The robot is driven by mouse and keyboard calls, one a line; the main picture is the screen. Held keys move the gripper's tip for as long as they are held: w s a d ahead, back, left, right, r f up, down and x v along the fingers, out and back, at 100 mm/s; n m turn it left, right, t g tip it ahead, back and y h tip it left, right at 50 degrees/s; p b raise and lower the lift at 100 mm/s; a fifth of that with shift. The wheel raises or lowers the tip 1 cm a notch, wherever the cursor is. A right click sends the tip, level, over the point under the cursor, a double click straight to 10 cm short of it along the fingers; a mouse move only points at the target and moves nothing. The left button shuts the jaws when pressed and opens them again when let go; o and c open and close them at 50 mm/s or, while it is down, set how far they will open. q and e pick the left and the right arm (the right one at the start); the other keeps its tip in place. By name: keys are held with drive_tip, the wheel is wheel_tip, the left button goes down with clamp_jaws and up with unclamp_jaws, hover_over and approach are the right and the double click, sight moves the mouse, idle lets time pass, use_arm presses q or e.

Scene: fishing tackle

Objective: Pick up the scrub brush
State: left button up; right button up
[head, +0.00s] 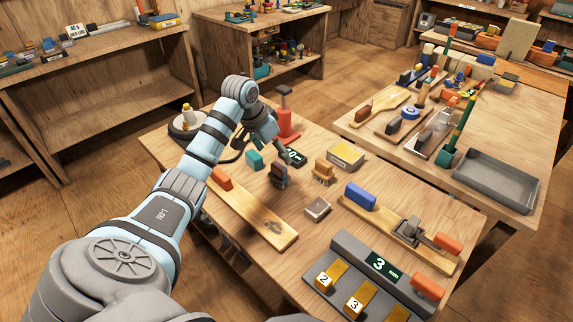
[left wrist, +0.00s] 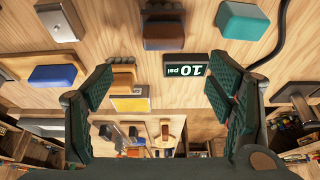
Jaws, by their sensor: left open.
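A tan block with short tufts under it, which looks like the scrub brush (head: 323,171), stands on the near wooden table, left of a yellow box. In the left wrist view the brush (left wrist: 123,77) shows beside the left-hand finger, partly hidden by it. My left gripper (head: 274,143) is over the table, left of and behind the brush and apart from it. The left wrist view shows its two dark green finger pads (left wrist: 160,90) wide apart with nothing held. My right gripper is not in view.
Close around stand a dark "10 psi" display (head: 295,156), a teal block (head: 254,160), a dark brown-grey block (head: 279,175), the yellow box (head: 346,155) and a small grey box (head: 318,208). A red upright tool (head: 286,120) stands behind the gripper. Bare wood lies around the brush.

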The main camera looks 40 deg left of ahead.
sight(277, 166)
use_arm(q)
drive_tip(key=f, duration=0.2)
drive_tip(key=f+b, duration=0.1)
drive_tip(key=f, duration=0.2)
drive_tip(key=shift+w+a+f, duration=0.15)
drive_tip(key=shift+w+f, duration=0.15)
drive_tip(key=shift+w, duration=0.05)
drive_tip(key=b+x, duration=0.1)
drive_tip(key=x, duration=0.2)
drive_tip(key=b+x, duration=0.1)
drive_tip(key=x, duration=0.2)
drive_tip(key=shift+w, duration=0.3)
drive_tip(key=shift+r, duration=0.1)
drive_tip(key=shift+c, duration=0.2)
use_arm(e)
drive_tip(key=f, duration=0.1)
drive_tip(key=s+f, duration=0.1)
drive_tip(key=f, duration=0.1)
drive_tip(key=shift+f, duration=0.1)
use_arm(q)
drive_tip(key=c, duration=1.2)
